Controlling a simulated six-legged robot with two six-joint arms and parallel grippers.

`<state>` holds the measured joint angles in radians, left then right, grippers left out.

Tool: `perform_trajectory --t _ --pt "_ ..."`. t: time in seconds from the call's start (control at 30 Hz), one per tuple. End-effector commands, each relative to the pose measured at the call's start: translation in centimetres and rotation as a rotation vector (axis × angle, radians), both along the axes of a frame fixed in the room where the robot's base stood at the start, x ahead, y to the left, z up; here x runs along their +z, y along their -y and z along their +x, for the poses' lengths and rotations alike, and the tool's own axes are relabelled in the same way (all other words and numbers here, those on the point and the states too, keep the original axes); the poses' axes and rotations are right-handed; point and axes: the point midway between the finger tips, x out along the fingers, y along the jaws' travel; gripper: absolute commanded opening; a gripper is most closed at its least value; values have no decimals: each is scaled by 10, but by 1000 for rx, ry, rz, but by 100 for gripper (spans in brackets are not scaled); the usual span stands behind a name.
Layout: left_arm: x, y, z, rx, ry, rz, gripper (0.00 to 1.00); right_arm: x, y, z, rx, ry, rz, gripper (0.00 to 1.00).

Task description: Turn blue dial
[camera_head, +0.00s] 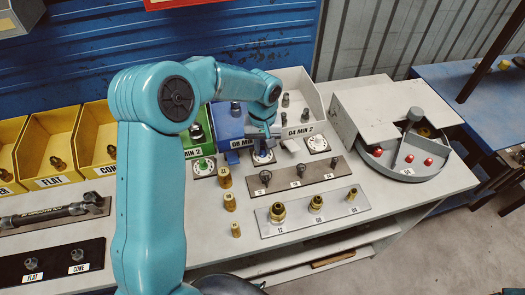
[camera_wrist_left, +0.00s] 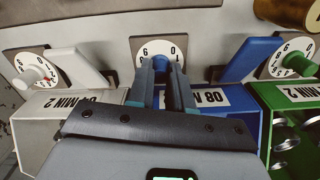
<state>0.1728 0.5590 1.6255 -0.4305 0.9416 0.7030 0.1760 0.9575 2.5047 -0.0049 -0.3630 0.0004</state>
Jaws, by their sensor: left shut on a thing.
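The blue dial (camera_head: 263,158) is a white numbered disc on a dark square plate, on the bench in front of the blue bin (camera_head: 231,124). In the left wrist view its numbered face (camera_wrist_left: 160,47) shows at the top middle. My left gripper (camera_head: 265,143) reaches down over the dial from behind; its two fingers (camera_wrist_left: 162,66) also show in the wrist view. They are shut on the blue knob at the dial's centre. The fingers hide most of the knob and the lower part of the dial face. My right gripper is not in view.
A green-knobbed dial (camera_head: 203,166) and another dial (camera_head: 317,143) flank it closely. The green bin (camera_head: 197,133) and white bin (camera_head: 302,92) stand behind. Brass fittings (camera_head: 225,177) and a plate of studs (camera_head: 297,184) lie in front. A round grey turntable (camera_head: 405,165) stands at right.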

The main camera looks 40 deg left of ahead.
Motion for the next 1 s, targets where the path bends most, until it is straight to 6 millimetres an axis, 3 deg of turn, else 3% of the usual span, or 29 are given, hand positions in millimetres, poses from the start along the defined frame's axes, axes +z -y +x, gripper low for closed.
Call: perform_trajectory --t 0.1,0.5,1.0 --pt "-4 -1 2 108 7 1 0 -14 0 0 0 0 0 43" --pt "-1 -1 1 391 7 1 0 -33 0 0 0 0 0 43" --pt "1 -2 1 504 7 2 0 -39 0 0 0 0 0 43"
